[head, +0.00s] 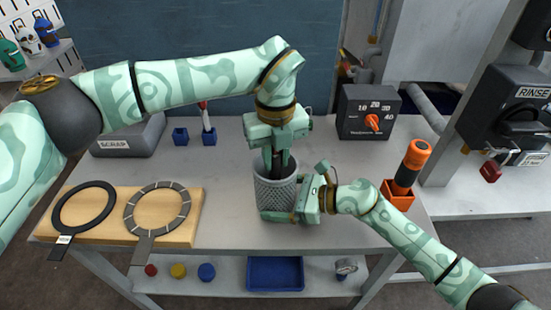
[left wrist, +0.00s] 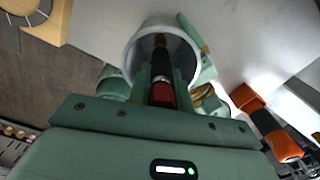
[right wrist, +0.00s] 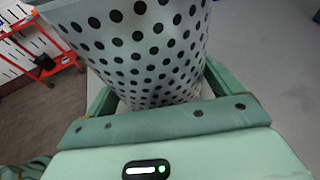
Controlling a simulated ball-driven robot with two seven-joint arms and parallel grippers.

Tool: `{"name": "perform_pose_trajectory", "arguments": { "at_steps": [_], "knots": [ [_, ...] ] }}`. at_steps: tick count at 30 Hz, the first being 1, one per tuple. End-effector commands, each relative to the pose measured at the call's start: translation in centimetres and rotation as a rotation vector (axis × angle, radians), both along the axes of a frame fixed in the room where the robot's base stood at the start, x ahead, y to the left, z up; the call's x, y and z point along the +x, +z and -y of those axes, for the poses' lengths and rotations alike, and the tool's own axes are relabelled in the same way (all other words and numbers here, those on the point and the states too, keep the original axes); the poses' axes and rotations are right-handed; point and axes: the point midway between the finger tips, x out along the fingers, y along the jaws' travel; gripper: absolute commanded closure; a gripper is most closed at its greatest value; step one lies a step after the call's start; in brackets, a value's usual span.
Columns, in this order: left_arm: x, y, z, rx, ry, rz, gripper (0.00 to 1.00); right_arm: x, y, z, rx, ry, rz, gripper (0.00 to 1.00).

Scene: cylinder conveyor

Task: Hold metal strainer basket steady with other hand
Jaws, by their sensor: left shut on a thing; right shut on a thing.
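The metal strainer basket (head: 272,196), a grey perforated cup, stands upright on the grey workbench. My right gripper (head: 298,196) is shut on it from the right side. In the right wrist view, the basket's dotted wall (right wrist: 140,45) fills the space between the fingers. My left gripper (head: 276,152) is above the basket's mouth, pointing down, shut on a dark tool with a red part. In the left wrist view, this tool (left wrist: 161,72) reaches down into the basket (left wrist: 140,48). Its lower end is hidden inside the basket.
A wooden board (head: 112,220) with two ring gauges lies at left. A timer box with an orange knob (head: 370,112) stands behind right. An orange-handled tool (head: 411,165) stands in an orange holder at right. A scrap box (head: 130,138) and small blue holders are at the back left.

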Motion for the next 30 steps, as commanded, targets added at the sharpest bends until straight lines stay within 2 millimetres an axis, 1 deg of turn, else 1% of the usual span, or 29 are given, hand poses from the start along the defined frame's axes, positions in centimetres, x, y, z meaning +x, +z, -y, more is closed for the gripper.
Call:
{"name": "perform_pose_trajectory", "arguments": {
  "at_steps": [5,12,20,25,30],
  "knots": [
    [0.0,0.4,0.0,0.000,0.000,0.000,1.00,0.0,-0.1,0.1,-0.002,-0.001,-0.001,0.37],
    [0.0,2.2,0.0,-0.001,0.000,0.001,1.00,0.0,-0.1,0.1,-0.002,-0.001,-0.001,0.37],
    [0.0,3.2,0.0,0.000,0.000,0.000,1.00,0.0,-0.1,0.1,-0.002,0.000,-0.002,0.37],
    [0.0,4.6,0.0,0.000,0.000,0.002,1.00,0.0,-0.1,0.1,-0.002,0.000,-0.002,0.37],
    [0.0,5.3,0.0,0.000,0.000,0.000,1.00,0.0,-0.1,0.1,-0.002,0.000,-0.002,0.37]
  ]
}}
